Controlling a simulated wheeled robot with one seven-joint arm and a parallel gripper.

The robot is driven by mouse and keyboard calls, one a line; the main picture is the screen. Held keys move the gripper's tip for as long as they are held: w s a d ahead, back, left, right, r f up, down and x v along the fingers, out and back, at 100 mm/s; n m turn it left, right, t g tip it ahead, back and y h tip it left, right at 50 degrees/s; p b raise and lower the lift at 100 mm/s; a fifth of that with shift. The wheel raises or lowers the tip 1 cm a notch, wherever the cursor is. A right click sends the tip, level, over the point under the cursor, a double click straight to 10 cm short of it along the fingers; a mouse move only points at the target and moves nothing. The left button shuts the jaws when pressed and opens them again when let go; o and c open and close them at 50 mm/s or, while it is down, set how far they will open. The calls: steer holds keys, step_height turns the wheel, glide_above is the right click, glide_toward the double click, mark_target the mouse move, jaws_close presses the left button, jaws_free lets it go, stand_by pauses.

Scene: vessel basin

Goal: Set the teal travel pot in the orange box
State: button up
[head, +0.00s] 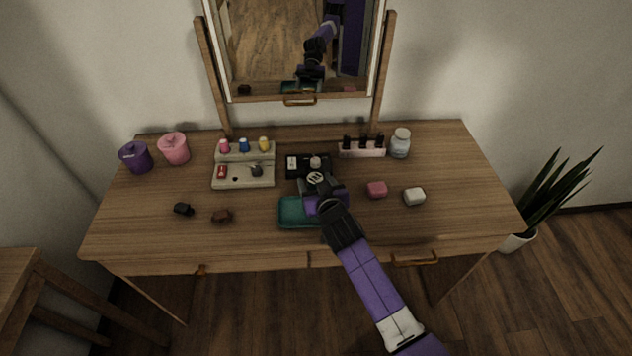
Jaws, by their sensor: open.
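A teal rectangular tray-like thing (294,213) lies at the front middle of the wooden table, partly under my arm. I cannot make out a separate teal travel pot. No orange box shows; either could be hidden behind my arm. My gripper (322,204) is over the right part of the teal thing and is open. Its fingertips are mostly hidden by my wrist, so I cannot tell whether they touch anything.
The table (450,220) holds a beige organizer (243,183), a black tray (293,172), a pink bottle rack (361,153), and a jar (400,144). Purple (135,158) and pink (174,149) tubs stand left. Small reddish (377,189) and white (414,197) pieces lie right. A mirror (290,50) stands behind.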

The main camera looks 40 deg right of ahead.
steer(key=shift+s+f, duration=0.2)
steer(key=shift+f, duration=0.65)
steer(key=shift+r+p, duration=0.5)
steer(key=shift+p, duration=0.1)
steer(key=v, duration=0.6)
steer(key=r+v, duration=0.1)
steer(key=v, duration=0.5)
steer(key=shift+w+b, duration=0.3)
steer(key=s+a+r+n+y, duration=0.1)
steer(key=s+a, duration=0.2)
steer(key=s, duration=0.6)
steer(key=s+a+r+n+t+y, duration=0.1)
steer(key=s+a+r+n+y, duration=0.1)
steer(key=s, duration=0.7)
steer(key=s+a+r+n+y, duration=0.1)
steer(key=s+a+n+y, duration=0.1)
steer(key=s+a, duration=0.3)
steer(key=s, duration=0.3)
steer(key=shift+s+r, duration=0.2)
steer(key=shift+s, duration=0.2)
steer(key=shift+o, duration=0.5)
steer(key=s+a+r+t, duration=0.1)
steer(key=s+a+r, duration=0.1)
steer(key=s+r, duration=0.3)
steer(key=shift+s+a+r, duration=0.15)
steer(key=shift+s+r, duration=0.1)
steer(key=shift+r, duration=0.4)
steer(key=shift+s+r, duration=0.15)
steer(key=shift+r, duration=0.1)
